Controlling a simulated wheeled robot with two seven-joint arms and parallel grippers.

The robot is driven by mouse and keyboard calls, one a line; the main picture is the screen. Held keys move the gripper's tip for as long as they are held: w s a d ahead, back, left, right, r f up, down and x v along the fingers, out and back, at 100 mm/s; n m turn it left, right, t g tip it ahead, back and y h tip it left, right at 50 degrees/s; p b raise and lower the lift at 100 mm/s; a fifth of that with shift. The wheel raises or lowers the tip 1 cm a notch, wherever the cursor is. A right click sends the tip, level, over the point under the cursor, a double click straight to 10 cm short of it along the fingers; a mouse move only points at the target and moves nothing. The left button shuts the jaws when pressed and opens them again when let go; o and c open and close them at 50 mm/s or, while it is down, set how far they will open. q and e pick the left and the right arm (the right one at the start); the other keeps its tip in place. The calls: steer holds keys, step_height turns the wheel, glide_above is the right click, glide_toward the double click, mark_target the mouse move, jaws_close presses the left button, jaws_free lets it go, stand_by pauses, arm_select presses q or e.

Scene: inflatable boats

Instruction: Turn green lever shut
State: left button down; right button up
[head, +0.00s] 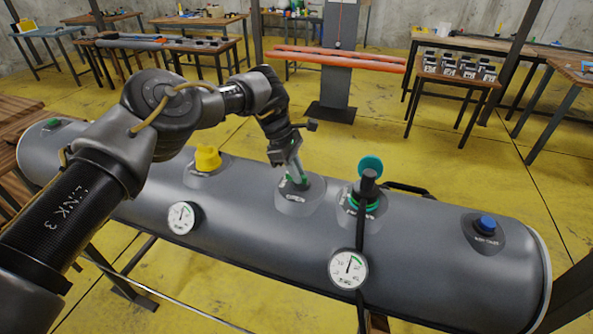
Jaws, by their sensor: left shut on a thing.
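A long grey inflatable tube (259,235) lies across the view on a metal stand. On its top is a green lever (300,181) on a grey patch, partly hidden by my left gripper. My left gripper (294,171) reaches down from the left arm and is shut on the green lever. Farther right is a valve with a green ring and a round teal disc (370,164), with a black hose running down from it. My right gripper is not in view.
A yellow cap (207,158) sits on the tube to the left and a blue cap (487,223) at the right. Two white gauges (183,217) (348,268) are on the tube's front side. Tables with items stand behind; yellow floor lies between.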

arm_select(q)
steer(key=c, duration=1.4)
jaws_free()
steer(key=b+v, duration=0.2)
steer(key=v, duration=0.9)
steer(key=shift+w+f, duration=0.1)
